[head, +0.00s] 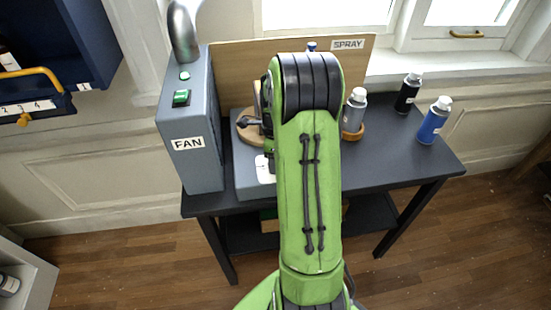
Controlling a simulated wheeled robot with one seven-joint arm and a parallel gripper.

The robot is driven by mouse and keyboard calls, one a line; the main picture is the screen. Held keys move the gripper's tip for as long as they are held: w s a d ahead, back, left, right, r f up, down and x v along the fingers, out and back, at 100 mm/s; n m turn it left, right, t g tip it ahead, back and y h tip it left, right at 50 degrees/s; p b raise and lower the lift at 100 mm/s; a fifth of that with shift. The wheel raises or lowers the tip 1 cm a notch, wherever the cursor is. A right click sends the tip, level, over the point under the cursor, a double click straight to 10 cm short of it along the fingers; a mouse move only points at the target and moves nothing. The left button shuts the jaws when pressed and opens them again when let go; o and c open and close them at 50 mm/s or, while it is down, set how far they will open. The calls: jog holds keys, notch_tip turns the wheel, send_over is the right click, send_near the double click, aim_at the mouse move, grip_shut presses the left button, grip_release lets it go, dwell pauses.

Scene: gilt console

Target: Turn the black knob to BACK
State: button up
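A grey box (247,184) stands on the dark table, just right of the fan unit. A round wooden disc (237,134) sits on top of it, partly covered by my arm. A small dark piece (243,122) sticks out over the disc; I cannot tell whether it is the black knob or part of my gripper. A white label (264,170) shows on the box, its text unreadable here. My green arm reaches over the box and hides most of it. The fingertips of my gripper are hidden, and any contact with the knob cannot be seen.
The tall grey FAN unit (187,160) with a green switch (181,98) stands close on the left. A wooden board marked SPRAY (348,44) is behind. A grey can (355,112), a black can (407,94) and a blue can (433,121) stand right. The table's front right is clear.

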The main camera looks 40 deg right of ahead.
jog(key=shift+o, duration=1)
notch_tip(320, 180, up, 16)
jog(key=p, duration=0.3)
jog(key=shift+f, duration=0.15)
jog(key=shift+a, duration=0.1)
